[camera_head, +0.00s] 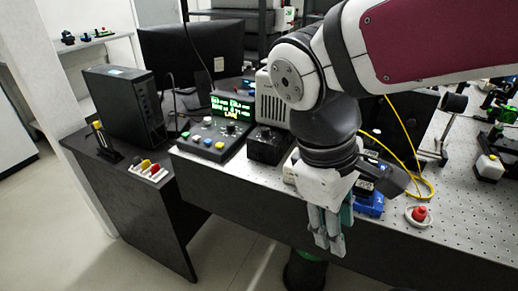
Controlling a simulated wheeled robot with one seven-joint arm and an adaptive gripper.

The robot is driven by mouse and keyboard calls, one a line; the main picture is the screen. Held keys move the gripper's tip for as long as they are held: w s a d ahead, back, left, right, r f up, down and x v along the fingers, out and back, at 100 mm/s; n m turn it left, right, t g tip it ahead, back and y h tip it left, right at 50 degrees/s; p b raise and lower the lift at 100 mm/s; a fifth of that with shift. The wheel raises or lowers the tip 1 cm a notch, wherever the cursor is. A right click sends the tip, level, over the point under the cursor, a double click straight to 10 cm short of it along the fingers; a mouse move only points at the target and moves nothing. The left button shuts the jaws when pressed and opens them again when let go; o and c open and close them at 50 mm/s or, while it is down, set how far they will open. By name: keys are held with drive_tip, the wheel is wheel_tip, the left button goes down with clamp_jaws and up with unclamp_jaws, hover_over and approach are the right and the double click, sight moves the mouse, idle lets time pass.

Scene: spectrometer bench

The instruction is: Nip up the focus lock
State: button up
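My gripper (328,250) hangs pointing down in front of the front edge of the perforated bench (460,222). Its fingers look close together, and I cannot tell whether they are open or shut. No held object can be made out. I cannot single out a focus lock in this view. My wrist and arm hide part of the bench behind them. A blue device (370,205) shows partly just right of my gripper, apart from the fingertips.
A red button on a white round base (420,214) sits near the bench edge at right. A yellow cable (412,150) loops behind it. A control box with a green-lettered display (232,108), a black knob box (267,146) and a computer tower (125,105) stand at left.

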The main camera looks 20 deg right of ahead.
drive_tip(key=shift+s+a+f+m+t+y+b, duration=0.1)
drive_tip(key=shift+s+a+m+t+y+b, duration=0.1)
drive_tip(key=shift+s+a+m+t+y, duration=0.25)
drive_tip(key=shift+s+m+t+y+b, duration=0.15)
drive_tip(key=shift+s+m, duration=0.2)
drive_tip(key=shift+m, duration=0.3)
wheel_tip(320, 180, up, 13)
drive_tip(key=s+a+m+t+y+p, duration=0.1)
drive_tip(key=m+t+p, duration=0.2)
drive_tip(key=p, duration=0.7)
drive_tip(key=shift+a+m+t+y, duration=0.15)
drive_tip(key=shift+m+t+y, duration=0.15)
drive_tip(key=shift+t, duration=0.5)
drive_tip(key=shift+s, duration=0.1)
